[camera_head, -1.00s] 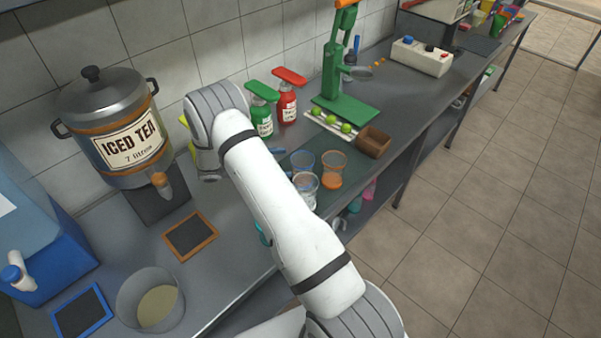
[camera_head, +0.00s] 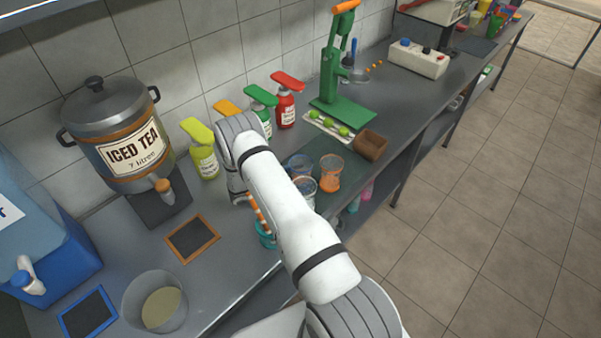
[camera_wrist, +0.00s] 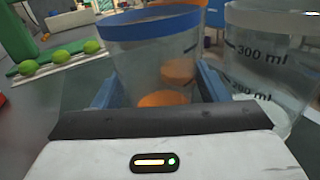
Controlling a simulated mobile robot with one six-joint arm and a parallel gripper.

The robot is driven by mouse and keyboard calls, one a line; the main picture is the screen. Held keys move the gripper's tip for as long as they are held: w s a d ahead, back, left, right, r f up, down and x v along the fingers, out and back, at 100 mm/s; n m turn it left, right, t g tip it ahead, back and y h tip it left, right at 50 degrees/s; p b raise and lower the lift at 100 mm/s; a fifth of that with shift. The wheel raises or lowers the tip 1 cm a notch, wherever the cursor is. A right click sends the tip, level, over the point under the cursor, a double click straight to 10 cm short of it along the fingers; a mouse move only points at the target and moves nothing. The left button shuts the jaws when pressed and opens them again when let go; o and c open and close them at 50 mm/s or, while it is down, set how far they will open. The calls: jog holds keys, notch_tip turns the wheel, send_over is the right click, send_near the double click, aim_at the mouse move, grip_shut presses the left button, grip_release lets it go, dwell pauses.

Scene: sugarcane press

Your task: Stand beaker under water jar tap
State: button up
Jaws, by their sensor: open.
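The water jar (camera_head: 40,235) is the blue container at the left edge of the head view, with a white and blue tap (camera_head: 28,277) low on its front. A blue-rimmed clear beaker (camera_head: 299,165) stands on the dark mat beside an orange-rimmed beaker (camera_head: 331,173) and a clear marked beaker (camera_head: 304,187). In the wrist view, my gripper (camera_wrist: 157,88) is open, with its blue fingers on either side of the blue-rimmed beaker (camera_wrist: 150,60). Contact cannot be told. The clear marked beaker (camera_wrist: 275,65) stands close at the right. My arm hides the gripper in the head view.
An iced tea dispenser (camera_head: 122,140) stands by the wall, with an orange-framed slate (camera_head: 192,238) before it. Several pump bottles (camera_head: 204,160) line the wall.

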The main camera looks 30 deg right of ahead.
jog(key=shift+s+d, duration=0.1)
jog(key=shift+d, duration=0.4)
jog(key=shift+c, duration=0.5)
jog(key=c, duration=0.7)
jog(key=shift+o, duration=0.2)
jog(key=shift+r, duration=0.15)
